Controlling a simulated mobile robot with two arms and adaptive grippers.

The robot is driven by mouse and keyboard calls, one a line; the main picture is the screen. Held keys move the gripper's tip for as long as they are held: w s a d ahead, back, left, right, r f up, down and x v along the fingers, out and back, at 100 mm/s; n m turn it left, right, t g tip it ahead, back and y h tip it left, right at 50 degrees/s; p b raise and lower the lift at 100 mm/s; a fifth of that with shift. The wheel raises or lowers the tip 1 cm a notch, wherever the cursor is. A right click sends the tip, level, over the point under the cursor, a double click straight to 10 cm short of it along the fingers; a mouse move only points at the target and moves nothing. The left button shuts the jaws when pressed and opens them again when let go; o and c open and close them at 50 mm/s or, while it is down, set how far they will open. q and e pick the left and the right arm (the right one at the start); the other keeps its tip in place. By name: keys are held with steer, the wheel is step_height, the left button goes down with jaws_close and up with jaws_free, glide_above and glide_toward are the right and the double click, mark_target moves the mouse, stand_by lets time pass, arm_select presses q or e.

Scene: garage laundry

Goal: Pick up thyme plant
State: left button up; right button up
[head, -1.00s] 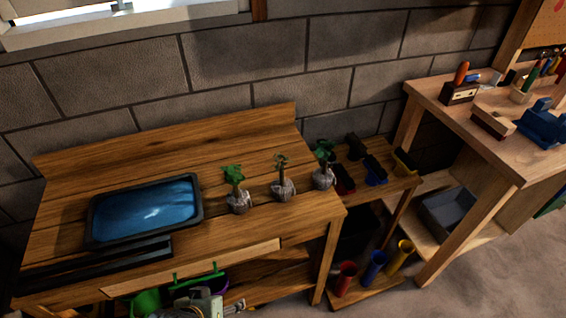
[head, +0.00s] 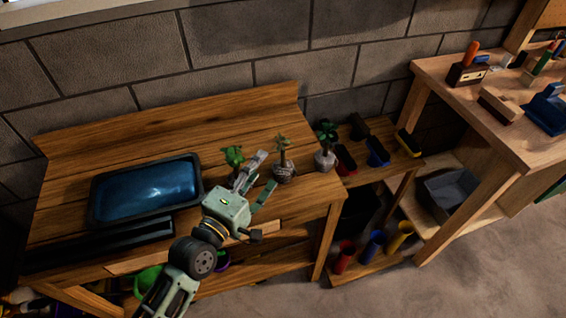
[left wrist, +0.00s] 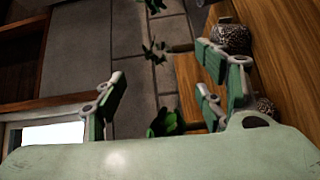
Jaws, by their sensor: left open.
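Three small potted plants stand in a row on the wooden bench; I cannot tell which is thyme. The left plant (head: 233,156) has bright green leaves, and its pot is hidden behind my left gripper (head: 264,173). The middle plant (head: 283,168) has sparse leaves and a round grey pot, just right of the fingertips. The right plant (head: 325,150) is dark green. My left gripper is open and empty, pointing at the row, its fingers between the left and middle plants in the head view. The left wrist view shows leaves (left wrist: 165,122) and a pot (left wrist: 231,38) beyond the fingers.
A blue tray (head: 97,208) with a dark rim lies left of the plants. A brick wall (head: 240,50) stands behind. A workbench with tools (head: 440,78) is at the far right.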

mark_target(276, 148)
arm_select(q)
steer(key=shift+n, duration=0.3)
steer(key=x, duration=0.2)
steer(key=p+x, duration=0.1)
steer(key=x, duration=0.4)
steer(key=shift+w+a+r+p, duration=0.1)
steer(key=shift+w+r+p, duration=0.05)
steer(key=shift+r+p, duration=0.15)
steer(key=shift+w+d+f, duration=0.15)
steer(key=shift+w+d, duration=0.05)
steer(key=shift+w, duration=0.2)
jaws_close()
